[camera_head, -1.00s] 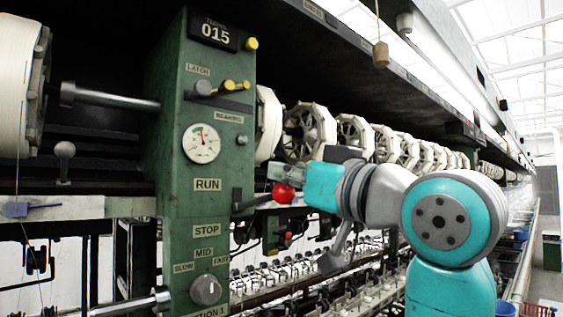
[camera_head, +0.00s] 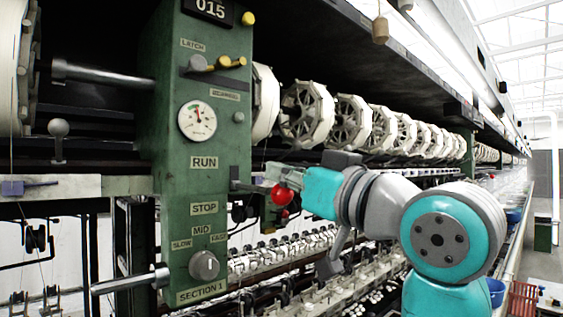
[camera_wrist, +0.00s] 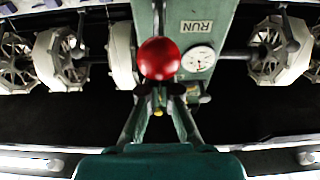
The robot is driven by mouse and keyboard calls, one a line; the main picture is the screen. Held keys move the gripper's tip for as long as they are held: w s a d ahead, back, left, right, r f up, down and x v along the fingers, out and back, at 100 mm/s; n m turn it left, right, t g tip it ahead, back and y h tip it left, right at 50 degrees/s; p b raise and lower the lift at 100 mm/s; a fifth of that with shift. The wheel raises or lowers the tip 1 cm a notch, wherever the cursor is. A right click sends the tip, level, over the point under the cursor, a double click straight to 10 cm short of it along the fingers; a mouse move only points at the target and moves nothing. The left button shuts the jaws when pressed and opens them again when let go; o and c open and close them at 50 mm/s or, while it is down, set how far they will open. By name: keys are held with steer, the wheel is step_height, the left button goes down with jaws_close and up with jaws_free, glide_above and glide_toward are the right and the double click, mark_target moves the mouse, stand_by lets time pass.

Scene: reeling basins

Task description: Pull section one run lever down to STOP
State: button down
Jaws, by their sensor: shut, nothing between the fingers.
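The run lever's red ball knob (camera_head: 282,195) sticks out to the right of the green section 1 post, at a height between the RUN label (camera_head: 204,162) and the STOP label (camera_head: 204,209). Its arm slopes slightly down from the post toward the ball. My gripper (camera_head: 278,172) is shut and empty, with its fingertips just above and against or very near the ball. In the wrist view the red ball (camera_wrist: 159,58) sits right beyond my fingertips (camera_wrist: 157,90) and hides part of the lever. Actual contact is hard to tell.
The green post (camera_head: 165,130) also carries a gauge (camera_head: 197,121), latch knobs (camera_head: 222,63) and a speed dial (camera_head: 204,265). White reels (camera_head: 306,114) line up behind my gripper. A metal bar (camera_head: 130,280) juts out at lower left. Threads and bobbins lie below.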

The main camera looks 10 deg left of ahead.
steer(key=shift+f, duration=0.2)
steer(key=shift+r, duration=0.15)
steer(key=shift+d+r, duration=0.1)
steer(key=shift+r, duration=0.45)
steer(key=v, duration=1.6)
